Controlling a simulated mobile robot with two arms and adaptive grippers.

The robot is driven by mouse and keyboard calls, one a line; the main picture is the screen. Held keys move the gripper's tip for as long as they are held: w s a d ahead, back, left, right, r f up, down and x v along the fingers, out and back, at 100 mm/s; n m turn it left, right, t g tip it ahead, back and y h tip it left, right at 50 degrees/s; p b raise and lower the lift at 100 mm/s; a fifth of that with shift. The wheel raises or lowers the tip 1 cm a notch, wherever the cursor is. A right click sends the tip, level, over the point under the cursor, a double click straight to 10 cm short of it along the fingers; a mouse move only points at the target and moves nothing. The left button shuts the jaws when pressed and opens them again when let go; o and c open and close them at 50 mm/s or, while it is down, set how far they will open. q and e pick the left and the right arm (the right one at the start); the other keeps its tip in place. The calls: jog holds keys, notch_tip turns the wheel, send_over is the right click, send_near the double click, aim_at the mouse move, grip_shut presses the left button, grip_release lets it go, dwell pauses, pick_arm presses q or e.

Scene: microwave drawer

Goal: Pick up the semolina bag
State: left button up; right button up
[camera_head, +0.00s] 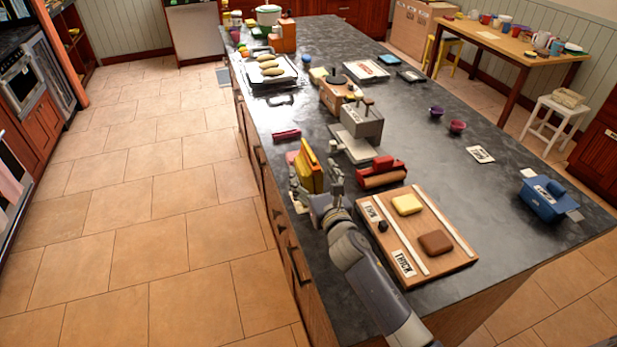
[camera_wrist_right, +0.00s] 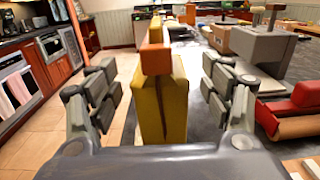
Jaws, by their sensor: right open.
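The semolina bag, as I take it, is the upright yellow packet (camera_head: 309,172) near the left edge of the dark counter; no label on it is readable. In the right wrist view the yellow packet (camera_wrist_right: 163,108) stands straight ahead with an orange block-like piece (camera_wrist_right: 155,59) at its top. My right gripper (camera_head: 317,184) is open at the near side of the packet. In the wrist view its fingers (camera_wrist_right: 160,88) stand to the left and right of the packet, with visible gaps on both sides. My left gripper is not in view.
A red roll-like object (camera_head: 381,172) and a grey boxy device (camera_head: 360,125) stand right of the packet. A wooden board (camera_head: 450,262) with yellow and brown blocks lies at the near right. A dark pink item (camera_head: 287,134) lies behind. Tiled floor (camera_head: 150,220) is free on the left.

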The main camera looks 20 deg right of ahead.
jog(key=w, duration=0.3)
jog(key=shift+w+r+p, duration=0.15)
jog(key=shift+w+p, duration=0.05)
jog(key=shift+p, duration=0.1)
jog(key=shift+w, duration=0.3)
jog(key=shift+s, duration=0.1)
jog(key=c, duration=1.7)
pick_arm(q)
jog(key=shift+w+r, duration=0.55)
pick_arm(e)
jog(key=shift+r, duration=0.1)
grip_shut()
